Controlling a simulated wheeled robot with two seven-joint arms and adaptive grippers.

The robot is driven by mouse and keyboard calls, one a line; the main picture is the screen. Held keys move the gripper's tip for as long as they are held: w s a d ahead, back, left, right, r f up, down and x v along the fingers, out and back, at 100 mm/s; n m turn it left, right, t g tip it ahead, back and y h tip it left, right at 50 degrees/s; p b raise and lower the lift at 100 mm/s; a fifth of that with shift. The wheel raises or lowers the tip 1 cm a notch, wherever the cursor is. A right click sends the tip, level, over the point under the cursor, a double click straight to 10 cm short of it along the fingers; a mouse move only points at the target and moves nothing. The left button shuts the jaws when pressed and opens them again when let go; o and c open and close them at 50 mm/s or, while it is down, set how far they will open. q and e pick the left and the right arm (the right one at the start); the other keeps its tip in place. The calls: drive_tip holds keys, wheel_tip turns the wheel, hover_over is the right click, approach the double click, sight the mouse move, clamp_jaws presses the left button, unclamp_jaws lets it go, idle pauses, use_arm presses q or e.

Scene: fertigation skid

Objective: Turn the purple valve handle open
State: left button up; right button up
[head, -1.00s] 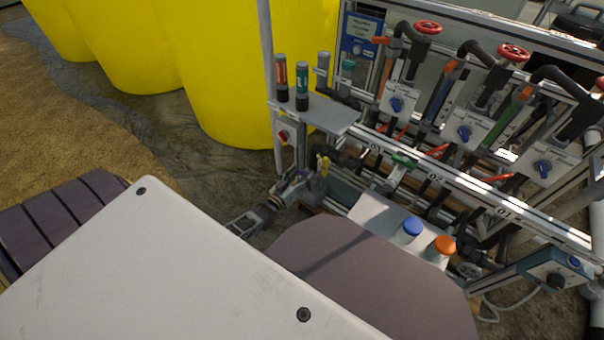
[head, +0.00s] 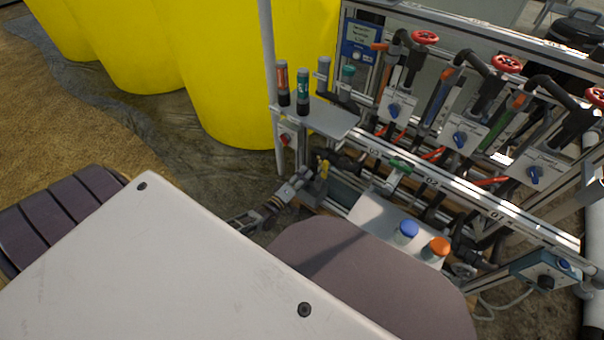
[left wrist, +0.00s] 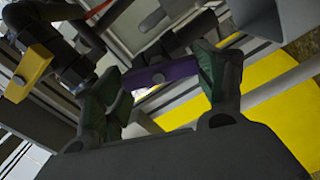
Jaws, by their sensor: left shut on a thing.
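The purple valve handle (left wrist: 165,73) lies across the middle of the left wrist view, between the green-padded fingers of my left gripper (left wrist: 158,84). The fingers are closed on its two ends. In the head view my left gripper (head: 298,184) reaches the left end of the skid, below the grey shelf. The purple handle cannot be made out there, as the gripper and pipes cover it. My right gripper is not in view.
A yellow handle (head: 323,169) is close beside the gripper; it also shows in the left wrist view (left wrist: 29,74). A green handle (head: 400,166) and bottles with blue (head: 408,229) and orange (head: 438,246) caps are to the right. Yellow tanks (head: 235,85) stand behind.

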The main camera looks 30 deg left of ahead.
use_arm(q)
drive_tip(key=n, duration=0.4)
drive_tip(key=shift+f, duration=0.1)
idle(0.5)
drive_tip(key=o, duration=1)
drive_tip(key=shift+s+a, duration=0.15)
drive_tip(key=shift+s, duration=1.85)
drive_tip(key=shift+s+a, duration=0.2)
drive_tip(key=shift+s, duration=1.8)
drive_tip(key=shift+s+a, duration=0.15)
drive_tip(key=shift+s, duration=1.85)
